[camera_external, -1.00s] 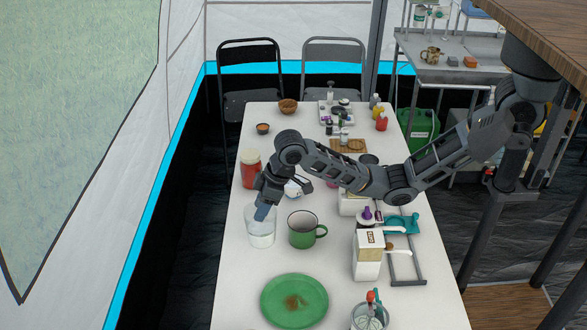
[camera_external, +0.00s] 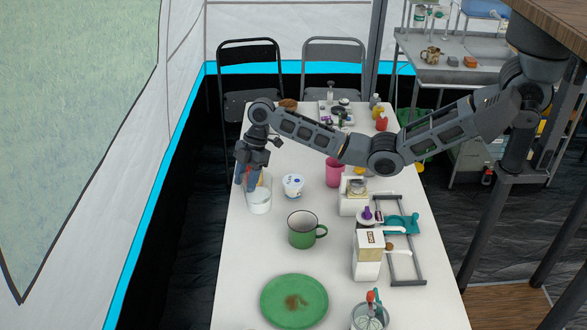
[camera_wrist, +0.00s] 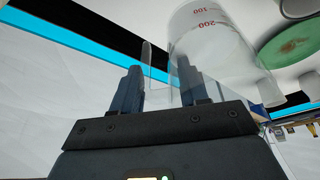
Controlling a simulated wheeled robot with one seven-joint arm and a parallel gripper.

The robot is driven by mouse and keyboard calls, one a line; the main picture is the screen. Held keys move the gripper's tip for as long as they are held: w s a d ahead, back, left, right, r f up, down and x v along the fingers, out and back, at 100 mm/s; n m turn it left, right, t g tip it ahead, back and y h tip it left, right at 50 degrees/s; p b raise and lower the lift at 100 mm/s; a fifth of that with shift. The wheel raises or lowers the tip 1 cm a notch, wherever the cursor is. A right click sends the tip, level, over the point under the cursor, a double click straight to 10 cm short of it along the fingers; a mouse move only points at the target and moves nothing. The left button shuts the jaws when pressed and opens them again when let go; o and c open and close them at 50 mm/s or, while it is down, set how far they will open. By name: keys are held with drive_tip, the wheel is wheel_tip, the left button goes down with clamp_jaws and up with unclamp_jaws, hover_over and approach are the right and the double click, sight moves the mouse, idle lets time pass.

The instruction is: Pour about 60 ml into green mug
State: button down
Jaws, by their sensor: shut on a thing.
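A clear measuring jug (camera_external: 259,198) with white contents is in my gripper (camera_external: 246,182), at the left of the table. In the wrist view the jug (camera_wrist: 215,50) shows red marks 100 and 200. The fingers (camera_wrist: 160,88) are on either side of a clear part at its side, apparently the handle. The jug appears raised off the table; the exact gap is hard to tell. The green mug (camera_external: 302,234) stands upright on the table, nearer the camera and right of the jug, handle to the right. Its pale inner wall shows; its bottom is hard to see.
A green plate (camera_external: 294,301) with brown bits lies in front of the mug. A white tub (camera_external: 293,186) and pink cup (camera_external: 334,172) stand behind it. A white-and-tan carton (camera_external: 367,257) and grey rack (camera_external: 407,265) are to the right. Tabletop around the mug is clear.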

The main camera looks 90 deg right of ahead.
drive_tip(key=shift+w+d+r+n+g+p, duration=0.15)
drive_tip(key=shift+w+d+n+g+p, duration=0.15)
drive_tip(key=shift+d+n, duration=0.45)
drive_tip(key=shift+n+y, duration=0.25)
drive_tip(key=shift+y, duration=0.05)
drive_tip(key=shift+s+a+f, duration=0.1)
drive_tip(key=shift+a+f, duration=0.05)
drive_tip(key=shift+f, duration=2.45)
drive_tip(key=shift+r, duration=0.15)
